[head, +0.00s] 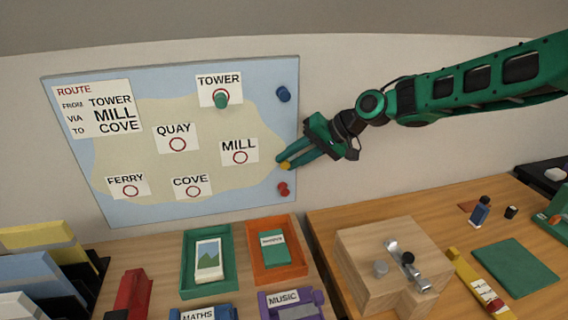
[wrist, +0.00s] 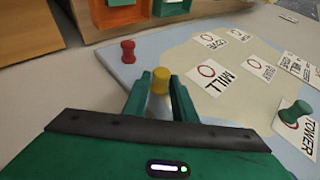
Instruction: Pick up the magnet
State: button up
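A blue, white-edged map board (head: 115,207) leans against the wall. A yellow magnet (head: 285,166) is at the tips of my gripper (head: 288,161), by the board's right edge. In the wrist view the yellow magnet (wrist: 160,80) sits between the two green fingertips (wrist: 160,86), which are close together with no clear gap beside it. My gripper looks shut on it. I cannot tell whether it touches the board. A green magnet (head: 221,100) is on the TOWER card, a blue magnet (head: 284,94) is at upper right, and a red magnet (head: 283,189) is just below the yellow one.
Below the board are a green tray (head: 187,275) and an orange tray (head: 254,272), each holding a card or booklet. A wooden block with a metal latch (head: 375,250) stands on the right desk. The board around QUAY and MILL is free of magnets.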

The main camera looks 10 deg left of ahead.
jog(key=shift+c, duration=1.1)
jog(key=shift+r, duration=0.1)
notch_tip(320, 180, up, 7)
jog(key=shift+s+r, duration=0.1)
jog(key=shift+s, duration=0.05)
jog(key=s+d, duration=0.4)
jog(key=s, duration=0.5)
jog(key=s+d, duration=0.4)
jog(key=s, duration=0.4)
jog(key=shift+s+d, duration=0.35)
jog(key=shift+s, duration=0.1)
jog(key=shift+s+d, duration=0.45)
jog(key=shift+s, duration=0.45)
jog(key=shift+s+d, duration=0.4)
jog(key=shift+s, duration=0.45)
